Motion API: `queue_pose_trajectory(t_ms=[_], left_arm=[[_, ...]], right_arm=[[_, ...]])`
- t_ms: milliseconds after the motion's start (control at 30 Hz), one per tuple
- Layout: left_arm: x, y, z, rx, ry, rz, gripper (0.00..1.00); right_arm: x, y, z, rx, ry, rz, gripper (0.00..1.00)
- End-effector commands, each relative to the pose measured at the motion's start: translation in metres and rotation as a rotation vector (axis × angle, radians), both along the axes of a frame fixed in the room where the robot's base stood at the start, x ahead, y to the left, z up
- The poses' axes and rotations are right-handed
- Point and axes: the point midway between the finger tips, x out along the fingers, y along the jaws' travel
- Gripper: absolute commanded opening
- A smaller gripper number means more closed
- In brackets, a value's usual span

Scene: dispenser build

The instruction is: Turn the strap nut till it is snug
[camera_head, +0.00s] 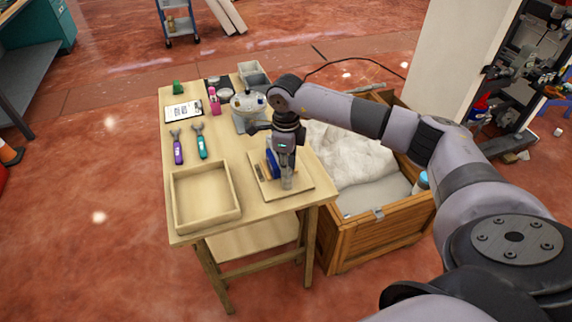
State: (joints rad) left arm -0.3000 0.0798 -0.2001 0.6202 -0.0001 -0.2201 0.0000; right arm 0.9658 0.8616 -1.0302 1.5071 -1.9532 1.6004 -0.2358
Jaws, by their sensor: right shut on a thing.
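My right gripper (287,184) points straight down over a light wooden base board (302,190) near the table's right front corner. A blue part (272,163) stands on the board, just left of the fingers. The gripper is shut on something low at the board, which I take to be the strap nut. The fingers hide the nut, and its thread and seating cannot be seen. My left gripper is not in view.
An empty wooden tray (205,228) lies left of the board. A purple tool (178,150), a teal tool (202,145) and a clipboard (183,111) lie farther back. A round-topped unit (247,107) stands behind my gripper. A wooden crate (372,238) stands right of the table.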

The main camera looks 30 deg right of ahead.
Motion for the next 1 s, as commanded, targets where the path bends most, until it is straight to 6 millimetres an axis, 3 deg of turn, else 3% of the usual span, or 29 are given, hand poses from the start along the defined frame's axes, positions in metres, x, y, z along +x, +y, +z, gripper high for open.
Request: queue_pose_trajectory(t_ms=[467,500,767,1000], left_arm=[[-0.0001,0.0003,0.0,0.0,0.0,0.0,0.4],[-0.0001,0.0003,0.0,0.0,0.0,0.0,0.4],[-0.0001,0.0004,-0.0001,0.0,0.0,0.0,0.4],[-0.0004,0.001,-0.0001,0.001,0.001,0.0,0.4]], right_arm=[[0.0007,-0.0009,0.0011,-0.001,-0.002,-0.013,0.0],[0.0006,-0.0008,0.0011,-0.001,-0.002,-0.013,0.21],[0.0003,-0.0005,0.0006,-0.001,-0.001,-0.012,0.38],[0.0002,-0.0002,0.0002,0.0,0.0,-0.011,0.38]])
